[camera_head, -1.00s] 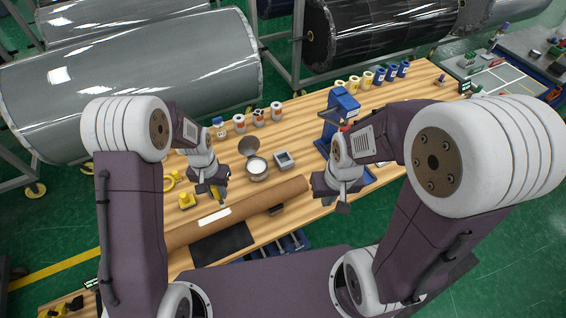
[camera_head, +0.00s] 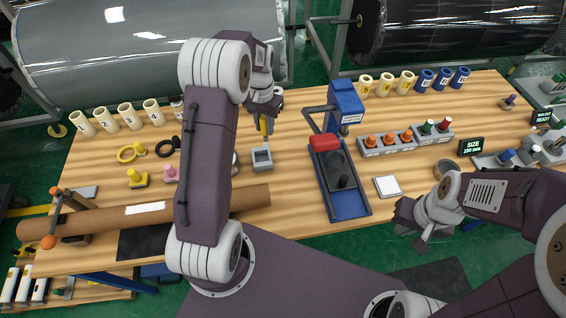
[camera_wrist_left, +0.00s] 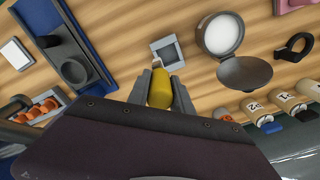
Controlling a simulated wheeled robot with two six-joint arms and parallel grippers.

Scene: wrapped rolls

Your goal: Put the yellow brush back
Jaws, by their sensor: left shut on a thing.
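My left gripper (camera_head: 264,112) is shut on the yellow brush (camera_head: 264,126) and holds it upright or nearly so over the table. In the left wrist view the yellow handle (camera_wrist_left: 160,88) sits between both fingers, with its pale end pointing toward a square grey holder (camera_wrist_left: 158,50). In the head view this holder (camera_head: 262,164) stands on the table just below the brush. I cannot tell whether the brush tip touches it. My right gripper (camera_head: 425,238) is over the table's front right edge, and its finger opening is unclear.
An open round tin with white contents (camera_wrist_left: 220,32) is beside the holder, mostly hidden by my left arm in the head view. A blue press (camera_head: 345,105) and a red-blue sled (camera_head: 335,175) stand to the right. A brown roll (camera_head: 100,221) lies along the front.

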